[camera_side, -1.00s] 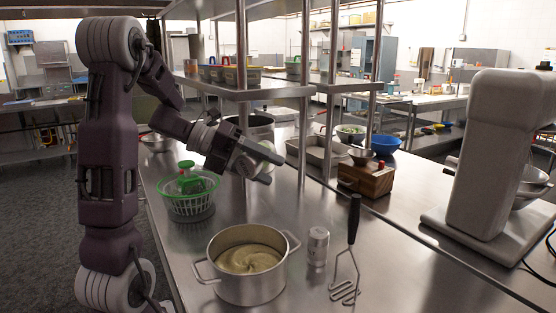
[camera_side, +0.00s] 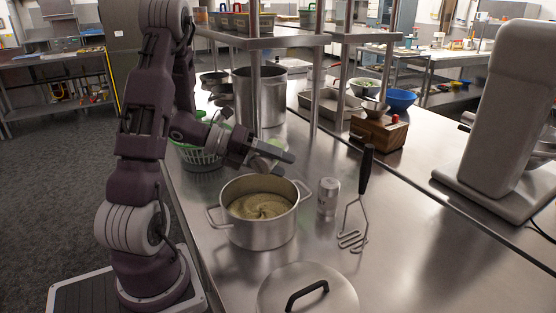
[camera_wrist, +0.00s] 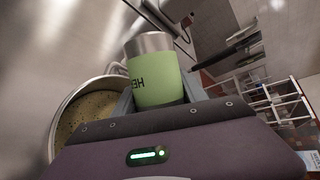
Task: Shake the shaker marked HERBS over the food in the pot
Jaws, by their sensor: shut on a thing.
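A green shaker with a metal end (camera_wrist: 156,78) fills the middle of the wrist view. Its partly visible lettering looks like "HE", upside down. My gripper (camera_side: 272,152) is shut on this shaker, which shows as a tilted pale green piece (camera_side: 261,163) partly behind a finger in the side view. The steel pot (camera_side: 262,236) stands on the counter just below and in front of my gripper. Tan-green food (camera_side: 258,206) with a swirled top lies in the pot. The pot also shows at the left of the wrist view (camera_wrist: 58,102). No falling herbs are discernible.
A metal shaker (camera_side: 328,196) and a masher (camera_side: 366,172) stand right of the pot. A lid (camera_side: 330,296) lies in front. A green-rimmed basket (camera_side: 196,158) and a tall stockpot (camera_side: 270,98) are behind. Shelf posts (camera_side: 317,90) rise behind my gripper.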

